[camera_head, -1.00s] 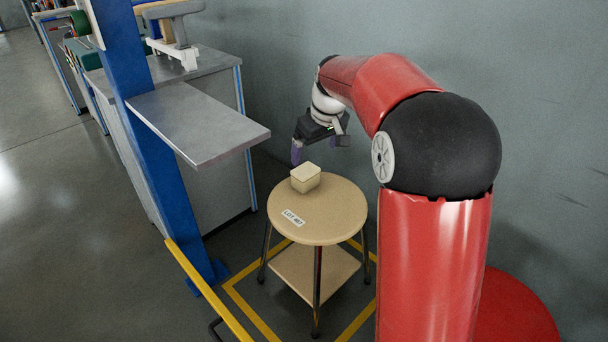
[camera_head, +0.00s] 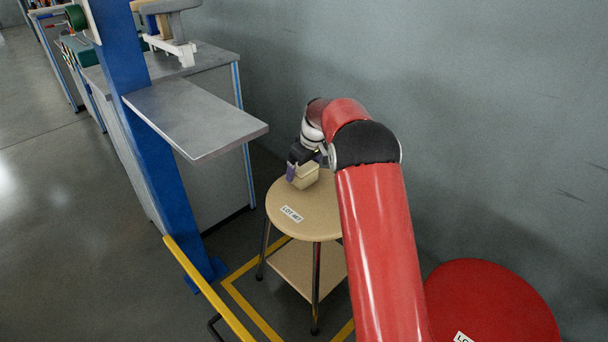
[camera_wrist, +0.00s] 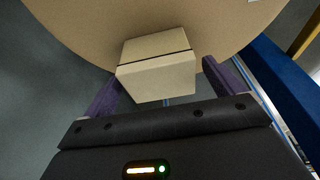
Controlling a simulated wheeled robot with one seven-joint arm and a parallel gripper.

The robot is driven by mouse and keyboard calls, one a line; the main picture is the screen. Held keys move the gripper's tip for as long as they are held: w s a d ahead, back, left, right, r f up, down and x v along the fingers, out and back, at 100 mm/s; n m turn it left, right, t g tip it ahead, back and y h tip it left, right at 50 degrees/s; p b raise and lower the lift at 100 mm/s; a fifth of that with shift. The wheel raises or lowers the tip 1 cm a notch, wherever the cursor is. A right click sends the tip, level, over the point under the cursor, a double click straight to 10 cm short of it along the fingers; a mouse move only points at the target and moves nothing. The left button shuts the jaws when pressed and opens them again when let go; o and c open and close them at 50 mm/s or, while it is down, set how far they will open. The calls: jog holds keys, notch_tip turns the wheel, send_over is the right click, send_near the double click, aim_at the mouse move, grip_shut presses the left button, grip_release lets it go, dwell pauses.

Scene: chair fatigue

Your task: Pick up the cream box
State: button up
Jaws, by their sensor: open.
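The cream box (camera_head: 306,178) sits on the round tan stool top (camera_head: 300,215), near its far edge. In the wrist view the box (camera_wrist: 156,72) shows a dark seam below its lid and lies between the two purple fingers. My gripper (camera_head: 298,172) is down at the stool's far side, beside the box. In the wrist view my gripper (camera_wrist: 163,85) is open, with a gap visible between the box and the right finger; the left finger is close to the box's left side.
A grey metal shelf (camera_head: 195,115) juts from a blue post (camera_head: 150,150) to the left of the stool. A red round stool (camera_head: 490,305) stands at the lower right. A yellow rail (camera_head: 208,290) runs at the lower left. The wall is behind.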

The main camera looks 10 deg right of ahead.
jog(key=x, duration=0.2)
jog(key=shift+f, duration=0.3)
jog(key=c, duration=1.1)
jog(key=shift+c, duration=0.2)
jog(key=shift+r, duration=0.2)
